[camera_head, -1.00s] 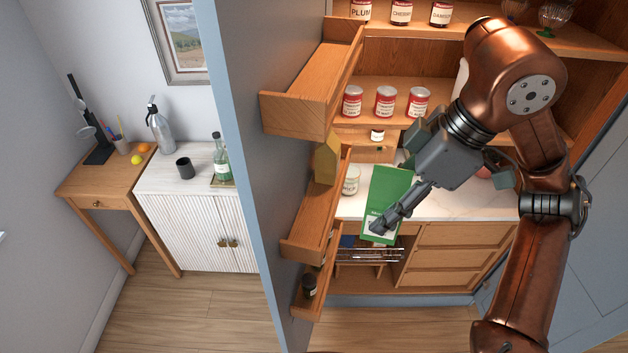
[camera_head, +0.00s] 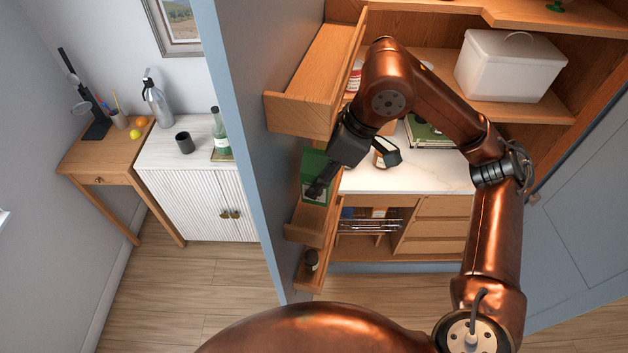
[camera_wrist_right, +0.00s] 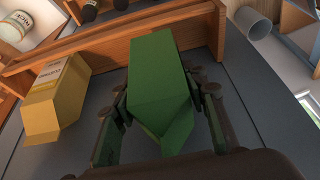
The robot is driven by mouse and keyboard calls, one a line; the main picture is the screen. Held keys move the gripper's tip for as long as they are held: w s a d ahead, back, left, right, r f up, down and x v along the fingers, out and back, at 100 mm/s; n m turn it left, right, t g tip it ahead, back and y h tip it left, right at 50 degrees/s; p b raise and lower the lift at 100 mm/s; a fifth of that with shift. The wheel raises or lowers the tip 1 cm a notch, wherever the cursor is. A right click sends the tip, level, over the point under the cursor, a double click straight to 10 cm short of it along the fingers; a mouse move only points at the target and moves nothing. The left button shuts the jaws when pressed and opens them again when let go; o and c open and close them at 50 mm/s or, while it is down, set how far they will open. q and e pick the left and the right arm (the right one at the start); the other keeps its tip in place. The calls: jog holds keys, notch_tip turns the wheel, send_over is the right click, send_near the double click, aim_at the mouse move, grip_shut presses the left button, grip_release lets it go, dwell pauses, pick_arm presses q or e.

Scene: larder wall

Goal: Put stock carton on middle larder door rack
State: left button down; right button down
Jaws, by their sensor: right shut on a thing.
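The green stock carton (camera_head: 314,170) is in my right gripper (camera_head: 320,186), at the middle larder door rack (camera_head: 306,233), below the top rack. In the right wrist view the carton (camera_wrist_right: 160,80) lies between the two fingers of the gripper (camera_wrist_right: 163,118), which are shut on its sides. Its far end overlaps the rack's wooden rail (camera_wrist_right: 110,40). I cannot tell whether its base touches the rack floor. A yellow carton (camera_wrist_right: 57,95) is beside it in the same rack, a small gap apart. My left gripper is not in view.
The top door rack (camera_head: 305,112) is close above my right gripper. The larder counter (camera_head: 420,180) and a white bin (camera_head: 509,66) are to the right. The blue-edged door panel (camera_head: 235,130) bounds the left.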

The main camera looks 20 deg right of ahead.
jog(key=shift+w+a+f, duration=0.15)
jog(key=shift+a, duration=0.05)
jog(key=shift+w+a+f, duration=0.15)
jog(key=shift+f, duration=0.15)
jog(key=x, duration=0.1)
jog(key=p+x, duration=0.1)
jog(key=x, duration=0.1)
jog(key=shift+d+f, duration=0.2)
jog(key=shift+d, duration=0.15)
jog(key=shift+f, duration=0.35)
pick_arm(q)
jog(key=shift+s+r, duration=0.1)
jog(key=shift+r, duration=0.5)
pick_arm(e)
jog(key=c, duration=1.2)
grip_release()
